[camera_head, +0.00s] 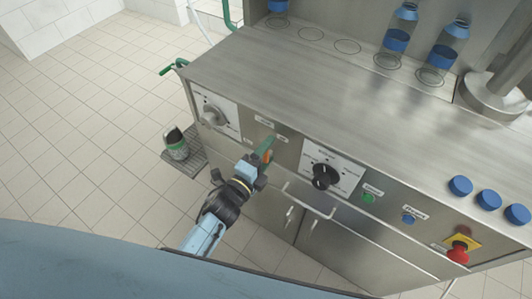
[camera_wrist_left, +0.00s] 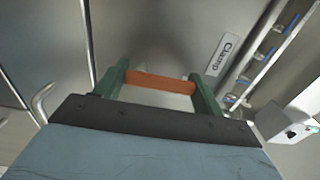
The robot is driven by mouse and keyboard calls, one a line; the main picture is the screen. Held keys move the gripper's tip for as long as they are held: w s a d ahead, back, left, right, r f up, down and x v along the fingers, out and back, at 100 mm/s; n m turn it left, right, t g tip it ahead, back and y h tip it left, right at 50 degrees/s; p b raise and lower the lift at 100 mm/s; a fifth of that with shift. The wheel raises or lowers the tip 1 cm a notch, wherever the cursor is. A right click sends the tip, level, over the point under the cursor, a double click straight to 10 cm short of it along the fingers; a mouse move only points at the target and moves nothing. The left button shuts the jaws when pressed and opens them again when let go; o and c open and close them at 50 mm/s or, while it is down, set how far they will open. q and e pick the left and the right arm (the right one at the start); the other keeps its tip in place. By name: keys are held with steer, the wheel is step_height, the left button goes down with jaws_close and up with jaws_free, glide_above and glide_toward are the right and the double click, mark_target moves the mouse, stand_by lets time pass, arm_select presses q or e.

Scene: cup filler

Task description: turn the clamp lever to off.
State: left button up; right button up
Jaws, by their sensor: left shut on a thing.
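The clamp lever shows as an orange bar (camera_wrist_left: 160,82) in the left wrist view, spanning the gap between the two green fingers of my left gripper (camera_wrist_left: 160,86). Behind it is the steel front panel, with a "Clamp" label (camera_wrist_left: 222,55) to its right. In the head view my left gripper (camera_head: 264,153) reaches the panel's upper left part and is shut on the lever. Only a little orange shows there, so the lever's exact angle is hard to tell. My right gripper is not in view.
A grey dial (camera_head: 213,114) is left of the lever; a black knob (camera_head: 324,176) is right of it. Further right are a green button (camera_head: 368,198), a blue button (camera_head: 408,219) and a red emergency stop (camera_head: 458,253). A cabinet handle (camera_head: 310,196) sticks out below.

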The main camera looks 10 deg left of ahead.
arm_select(q)
steer(key=o, duration=1)
steer(key=v, duration=1.3)
steer(key=shift+s, duration=0.25)
